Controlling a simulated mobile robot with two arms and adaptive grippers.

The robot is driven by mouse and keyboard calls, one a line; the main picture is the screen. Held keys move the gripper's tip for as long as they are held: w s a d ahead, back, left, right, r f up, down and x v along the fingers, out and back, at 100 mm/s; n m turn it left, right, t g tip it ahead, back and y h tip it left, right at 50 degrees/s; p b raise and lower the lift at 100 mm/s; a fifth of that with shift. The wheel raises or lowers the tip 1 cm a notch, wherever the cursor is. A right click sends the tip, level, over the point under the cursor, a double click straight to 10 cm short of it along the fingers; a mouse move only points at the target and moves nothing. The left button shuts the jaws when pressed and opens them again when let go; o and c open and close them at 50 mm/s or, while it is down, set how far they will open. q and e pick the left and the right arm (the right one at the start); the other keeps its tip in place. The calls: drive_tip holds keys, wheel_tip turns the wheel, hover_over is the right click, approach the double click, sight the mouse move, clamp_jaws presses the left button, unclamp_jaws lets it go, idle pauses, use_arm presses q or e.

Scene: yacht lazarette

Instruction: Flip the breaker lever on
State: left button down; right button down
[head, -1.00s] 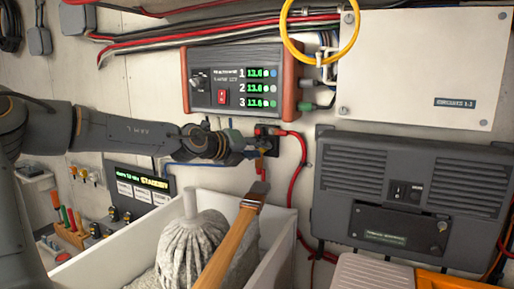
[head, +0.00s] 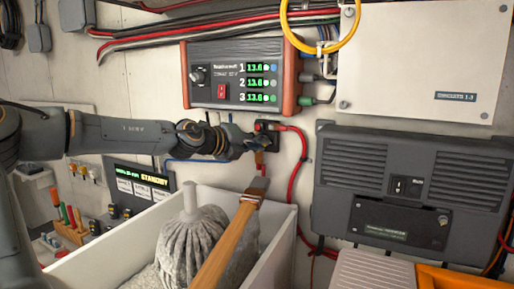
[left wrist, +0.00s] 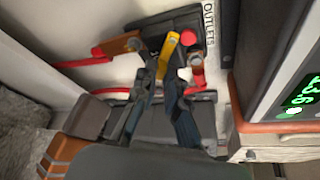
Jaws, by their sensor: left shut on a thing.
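The breaker is a small black block (head: 270,126) on the back wall, with red cables on it. In the left wrist view the black block (left wrist: 187,22) sits beside the word OUTLETS, and a yellow lever (left wrist: 168,52) stands out from it at a slant. My left gripper (head: 262,142) reaches in from the left and covers much of the breaker in the head view. In the left wrist view its two dark fingers (left wrist: 164,76) are shut on the yellow lever's outer end. The lever's exact position is hard to read in the head view. My right gripper is not in view.
A red-sided display box (head: 240,77) hangs above the gripper. A white bin (head: 281,238) with a mop head (head: 200,245) and a wooden handle (head: 232,232) stands below. A dark grey unit (head: 410,190) is at the right. A STANDBY panel (head: 142,180) is under my arm.

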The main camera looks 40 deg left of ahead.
use_arm(q)
drive_tip(key=n, duration=0.1)
drive_tip(key=n+t, duration=0.1)
drive_tip(key=r+n+h+b, duration=0.1)
drive_tip(key=shift+d, duration=0.25)
drive_tip(key=shift+r+n+t, duration=0.2)
drive_tip(key=shift+n+t, duration=0.2)
drive_tip(key=shift+n, duration=0.35)
drive_tip(key=shift+r+n+t, duration=0.2)
drive_tip(key=shift+n+t, duration=0.2)
drive_tip(key=shift+n, duration=0.35)
drive_tip(key=c, duration=1.4)
unclamp_jaws()
drive_tip(key=shift+w, duration=0.1)
drive_tip(key=shift+r, duration=0.1)
